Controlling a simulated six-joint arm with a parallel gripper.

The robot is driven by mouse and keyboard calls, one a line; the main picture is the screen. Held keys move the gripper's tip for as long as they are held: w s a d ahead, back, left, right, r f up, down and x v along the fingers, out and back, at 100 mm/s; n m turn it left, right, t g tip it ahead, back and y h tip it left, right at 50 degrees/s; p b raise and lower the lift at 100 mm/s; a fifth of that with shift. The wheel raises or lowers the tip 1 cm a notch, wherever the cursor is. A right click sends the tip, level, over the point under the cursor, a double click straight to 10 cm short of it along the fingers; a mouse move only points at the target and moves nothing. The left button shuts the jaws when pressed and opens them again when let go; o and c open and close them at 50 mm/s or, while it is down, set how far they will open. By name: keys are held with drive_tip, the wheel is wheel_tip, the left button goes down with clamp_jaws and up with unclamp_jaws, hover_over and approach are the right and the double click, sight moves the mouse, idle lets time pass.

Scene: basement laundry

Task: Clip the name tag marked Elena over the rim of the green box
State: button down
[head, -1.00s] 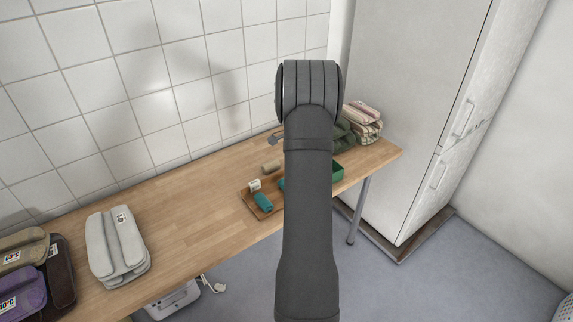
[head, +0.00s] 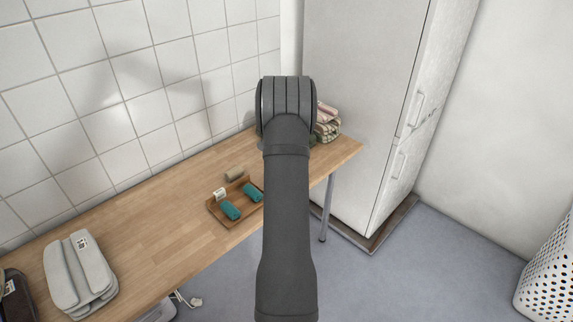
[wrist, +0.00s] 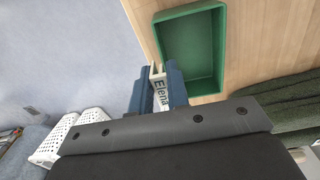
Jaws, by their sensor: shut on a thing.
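In the wrist view my gripper (wrist: 160,90) has two blue fingers shut on a white name tag (wrist: 158,84) that reads "Elena". The green box (wrist: 222,50) is open and looks empty. The tag and fingers are at the box's left wall, near its lower left corner in that view. I cannot tell whether the tag touches the rim or straddles it. In the head view my arm hides the gripper, the tag and the box.
A wooden tray (head: 213,210) with two teal rolls (head: 230,209) stands on the wooden table (head: 150,225). A tan roll (head: 235,173) lies behind it. Folded striped cloths (head: 327,122) are at the table's far end; dark green cloth (wrist: 285,108) lies near the box.

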drive_tip(key=shift+f, duration=2.3)
drive_tip(key=shift+f, duration=1)
idle(0.4)
drive_tip(key=c, duration=1.3)
unclamp_jaws()
drive_tip(key=shift+r, duration=0.1)
wheel_tip(320, 180, up, 17)
drive_tip(key=shift+w+a+r, duration=0.15)
